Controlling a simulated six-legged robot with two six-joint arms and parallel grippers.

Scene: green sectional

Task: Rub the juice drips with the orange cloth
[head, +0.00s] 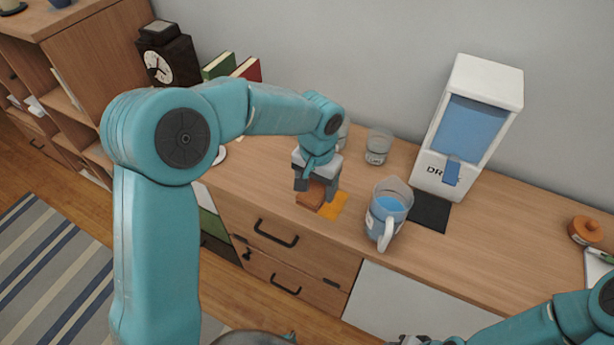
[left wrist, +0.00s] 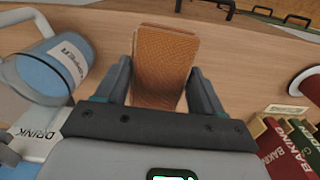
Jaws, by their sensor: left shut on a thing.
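My left gripper (head: 316,186) is over the front part of the wooden cabinet top, pointing down. It is shut on the orange cloth (head: 309,198), a folded brownish-orange pad. In the left wrist view the cloth (left wrist: 165,62) sits between the two fingers, its textured face showing. A flat bright orange patch (head: 335,207) lies on the wood just right of the cloth; I cannot tell whether it is the juice drips. Any surface under the cloth is hidden. My right gripper (head: 408,340) shows only partly at the bottom edge, its jaws unclear.
A blue-filled pitcher (head: 387,212) stands close to the right of the orange patch. A glass (head: 378,147) stands behind. A white drink dispenser (head: 468,125) stands over a dark mat (head: 430,212). Books (head: 246,70) and a clock (head: 166,58) are at back left. The top's right side has free room.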

